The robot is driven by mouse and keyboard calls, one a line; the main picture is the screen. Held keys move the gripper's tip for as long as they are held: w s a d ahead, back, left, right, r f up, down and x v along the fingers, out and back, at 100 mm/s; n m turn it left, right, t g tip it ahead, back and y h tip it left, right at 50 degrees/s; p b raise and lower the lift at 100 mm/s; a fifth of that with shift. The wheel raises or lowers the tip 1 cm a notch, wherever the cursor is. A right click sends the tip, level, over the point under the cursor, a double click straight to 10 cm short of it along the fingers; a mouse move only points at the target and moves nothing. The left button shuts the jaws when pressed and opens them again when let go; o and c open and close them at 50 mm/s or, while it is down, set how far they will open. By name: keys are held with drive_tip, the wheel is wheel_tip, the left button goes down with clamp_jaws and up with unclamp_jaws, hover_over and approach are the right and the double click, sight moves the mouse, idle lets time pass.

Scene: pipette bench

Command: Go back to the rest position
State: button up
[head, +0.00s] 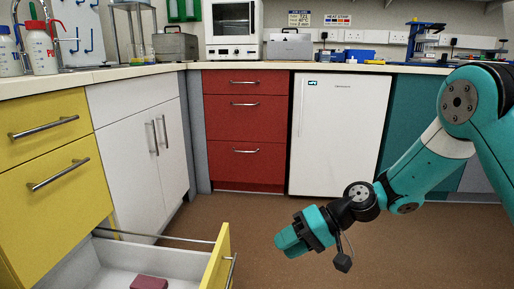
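My gripper (292,238) is at the end of my teal arm, in the lower middle of the head view. It hangs in free air above the brown floor, to the right of an open yellow drawer. Its fingertips point left and are seen from the side, so I cannot tell whether it is open or shut. No held object shows at it.
The open yellow drawer (218,262) stands out at the lower left with a dark red block (149,283) in it. Closed red drawers (245,140) and a white fridge (338,135) stand behind. The brown floor (245,215) between is clear.

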drive_tip(key=s+d+r+n+t+h+p, duration=0.15)
drive_tip(key=s+d+r+h, duration=0.25)
drive_tip(key=s+r, duration=0.65)
drive_tip(key=s+d+r+n+g+h+p, duration=0.1)
drive_tip(key=s+d+r+n+h+p, duration=0.2)
drive_tip(key=s+r, duration=0.7)
wheel_tip(320, 180, up, 34)
drive_tip(key=s+m+p, duration=0.1)
drive_tip(key=s+p, duration=0.1)
drive_tip(key=p, duration=3.4)
drive_tip(key=shift+s+d+f, duration=0.2)
drive_tip(key=shift+s+d, duration=0.15)
drive_tip(key=shift+d, duration=0.1)
drive_tip(key=shift+t, duration=0.25)
